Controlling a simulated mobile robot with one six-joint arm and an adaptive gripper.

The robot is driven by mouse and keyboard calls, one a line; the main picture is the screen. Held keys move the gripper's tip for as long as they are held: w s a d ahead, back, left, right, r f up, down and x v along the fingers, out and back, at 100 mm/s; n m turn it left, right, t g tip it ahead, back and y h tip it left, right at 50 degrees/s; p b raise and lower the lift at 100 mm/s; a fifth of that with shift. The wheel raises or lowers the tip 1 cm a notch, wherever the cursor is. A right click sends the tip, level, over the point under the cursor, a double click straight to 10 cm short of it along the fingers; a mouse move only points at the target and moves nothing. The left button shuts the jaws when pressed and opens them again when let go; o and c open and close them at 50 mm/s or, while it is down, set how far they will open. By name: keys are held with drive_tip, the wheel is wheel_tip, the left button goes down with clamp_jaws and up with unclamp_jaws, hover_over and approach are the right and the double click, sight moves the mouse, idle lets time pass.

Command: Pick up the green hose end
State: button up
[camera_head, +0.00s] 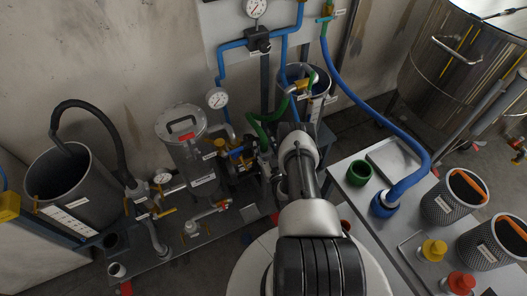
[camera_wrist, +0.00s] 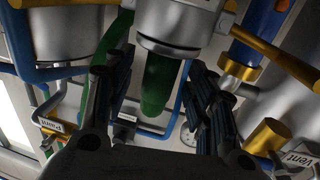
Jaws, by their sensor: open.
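The green hose (camera_head: 268,124) loops down beside the steel bucket in the head view, and its lower end is hidden among fittings and my arm. In the wrist view a rounded green piece (camera_wrist: 158,83), seemingly the hose end, projects from a silver collar (camera_wrist: 172,45). A stretch of green hose also runs behind my left finger. My gripper (camera_wrist: 150,78) is open, with its dark fingers on either side of the green piece. A gap shows on both sides, so I see no grip on it. In the head view my wrist hides most of the gripper.
A steel bucket (camera_head: 306,82) and blue pipes stand close behind. A lidded steel vessel (camera_head: 183,138) with valves is at left. Brass fittings crowd the gripper.

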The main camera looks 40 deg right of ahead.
drive_tip(key=shift+x, duration=0.8)
drive_tip(key=shift+c, duration=0.3)
clamp_jaws()
